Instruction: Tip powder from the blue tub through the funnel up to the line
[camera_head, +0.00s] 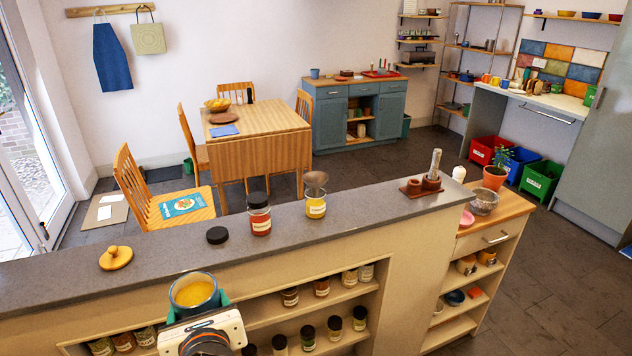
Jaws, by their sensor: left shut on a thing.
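The blue tub (194,280) shows at the lower left, with yellow powder (193,294) visible through its open top. My left gripper (197,306) is shut on the tub, with teal fingers at its sides, in front of the counter. The tub looks roughly upright. A brownish funnel (315,180) sits in the mouth of a glass jar (316,207) on the counter, to the right of the tub. The jar has a label and yellow content; its fill line is too small to make out. My right gripper is not in view.
A wooden stand (420,187) is farther right. Shelves of small jars lie below.

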